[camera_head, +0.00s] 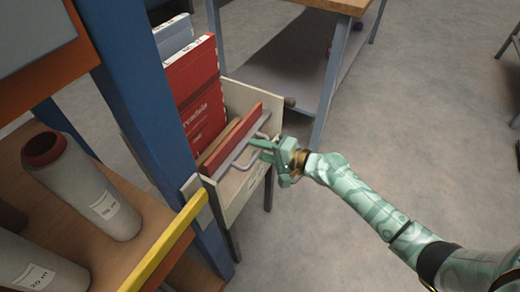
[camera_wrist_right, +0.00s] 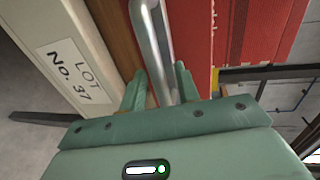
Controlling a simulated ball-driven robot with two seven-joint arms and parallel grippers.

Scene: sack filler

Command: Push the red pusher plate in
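The red pusher plate (camera_head: 232,138) stands upright across a pale, narrow bin (camera_head: 242,186), with a grey metal handle (camera_head: 240,156) on its near side. The plate also shows in the right wrist view (camera_wrist_right: 196,38). My right gripper (camera_head: 258,147) is at the handle. In the right wrist view, the handle's bar (camera_wrist_right: 153,35) runs between its two green fingers (camera_wrist_right: 159,80). The fingers are apart, with a small gap showing left of the bar; contact is unclear. My left gripper is not in view.
Red packets (camera_head: 195,90) and a blue-grey one (camera_head: 173,36) stand behind the plate. A blue post (camera_head: 135,85) and a yellow bar (camera_head: 165,243) are close on the left.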

